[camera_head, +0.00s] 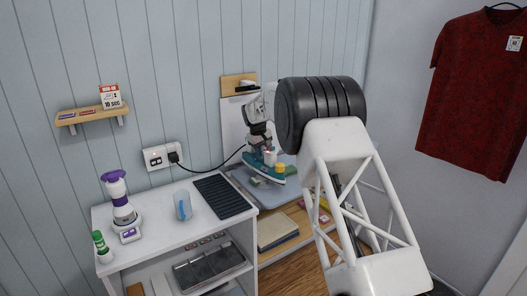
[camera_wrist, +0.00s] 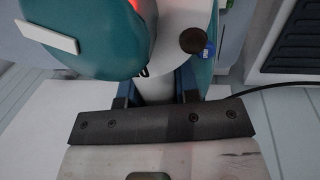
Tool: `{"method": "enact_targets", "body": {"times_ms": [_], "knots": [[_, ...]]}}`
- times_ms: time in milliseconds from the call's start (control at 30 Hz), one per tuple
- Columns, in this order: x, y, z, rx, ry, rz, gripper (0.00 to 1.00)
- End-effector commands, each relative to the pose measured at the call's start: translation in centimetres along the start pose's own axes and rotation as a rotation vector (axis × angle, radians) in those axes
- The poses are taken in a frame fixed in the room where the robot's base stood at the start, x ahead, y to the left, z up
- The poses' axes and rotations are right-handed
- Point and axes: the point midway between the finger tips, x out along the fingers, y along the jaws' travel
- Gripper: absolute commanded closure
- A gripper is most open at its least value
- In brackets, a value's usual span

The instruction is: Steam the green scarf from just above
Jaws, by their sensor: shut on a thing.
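My gripper (camera_head: 268,150) is shut on the teal and white steam iron (camera_head: 262,167) and holds it at the grey ironing surface (camera_head: 246,184) beside the wall. In the wrist view, the blue fingers of my gripper (camera_wrist: 155,90) close around the iron's pale handle, and the teal body (camera_wrist: 95,52) fills the upper left. A small green patch (camera_head: 256,181) shows just under the iron's edge; it may be part of the green scarf, but most of that spot is hidden by the iron. I cannot tell whether the iron touches it.
A black cord (camera_head: 208,169) runs from the wall socket (camera_head: 160,157) to the iron. A white shelf unit at left carries a purple-topped bottle (camera_head: 117,193), a clear cup (camera_head: 182,206) and a black ribbed mat (camera_head: 222,196). A red shirt (camera_head: 474,92) hangs at right.

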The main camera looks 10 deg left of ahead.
Motion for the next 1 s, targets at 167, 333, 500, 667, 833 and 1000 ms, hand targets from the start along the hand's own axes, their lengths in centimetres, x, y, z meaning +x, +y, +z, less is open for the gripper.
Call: {"method": "enact_targets", "body": {"times_ms": [167,333,500,667,833,1000], "knots": [[-0.4,-0.4,-0.1,0.0,0.003,0.001,1.0],[-0.4,-0.8,-0.1,0.0,0.003,0.001,1.0],[-0.5,-1.1,-0.1,0.0,0.003,0.001,1.0],[-0.5,-1.3,-0.1,0.0,0.003,0.001,1.0],[-0.5,-1.3,-0.1,0.0,0.003,0.001,1.0],[-0.5,-1.3,-0.1,0.0,0.003,0.001,1.0]]}}
